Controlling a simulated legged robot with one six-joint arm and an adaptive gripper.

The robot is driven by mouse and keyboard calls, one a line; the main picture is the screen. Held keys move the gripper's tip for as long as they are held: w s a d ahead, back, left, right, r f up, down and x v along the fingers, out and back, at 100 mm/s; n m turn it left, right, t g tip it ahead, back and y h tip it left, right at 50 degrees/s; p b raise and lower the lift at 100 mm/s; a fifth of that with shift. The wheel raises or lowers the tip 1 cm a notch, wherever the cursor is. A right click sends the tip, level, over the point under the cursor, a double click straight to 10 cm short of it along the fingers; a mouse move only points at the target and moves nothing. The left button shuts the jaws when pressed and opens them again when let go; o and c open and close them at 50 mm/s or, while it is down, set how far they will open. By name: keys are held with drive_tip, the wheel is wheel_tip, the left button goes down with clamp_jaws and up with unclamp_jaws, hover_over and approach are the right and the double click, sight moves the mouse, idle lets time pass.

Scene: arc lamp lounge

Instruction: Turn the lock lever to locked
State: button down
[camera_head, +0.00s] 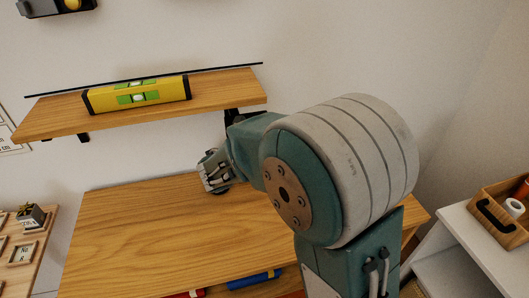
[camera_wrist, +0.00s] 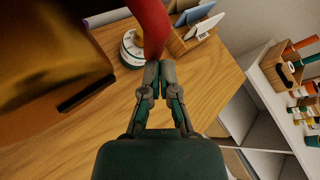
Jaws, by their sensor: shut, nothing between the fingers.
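In the wrist view, my gripper (camera_wrist: 160,70) is shut and empty, its fingertips together over the wooden tabletop. A red curved piece (camera_wrist: 151,22) comes down from the top edge right beyond the fingertips. It may be the lock lever; I cannot tell, nor whether the fingers touch it. Behind it is a round white part with dark marks (camera_wrist: 130,52), partly hidden by the red piece. In the head view, my arm reaches down over the wooden table (camera_head: 150,225) and hides much of the area at my gripper. No lock lever can be made out there.
A large blurred brass-coloured body (camera_wrist: 45,65) fills the wrist view's left side. A wooden holder with cards (camera_wrist: 190,38) stands beyond the fingers. A wall shelf (camera_head: 225,90) holds a yellow spirit level (camera_head: 137,95). A white cabinet (camera_head: 475,245) stands right. The table's left part is clear.

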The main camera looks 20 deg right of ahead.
drive_tip(key=d+n+h, duration=0.1)
drive_tip(key=n+t+h, duration=0.1)
drive_tip(key=h, duration=0.1)
drive_tip(key=shift+d+r+h, duration=0.3)
drive_tip(key=shift+d, duration=0.05)
drive_tip(key=shift+d+r, duration=0.2)
drive_tip(key=shift+d, duration=0.1)
idle(0.8)
idle(1.2)
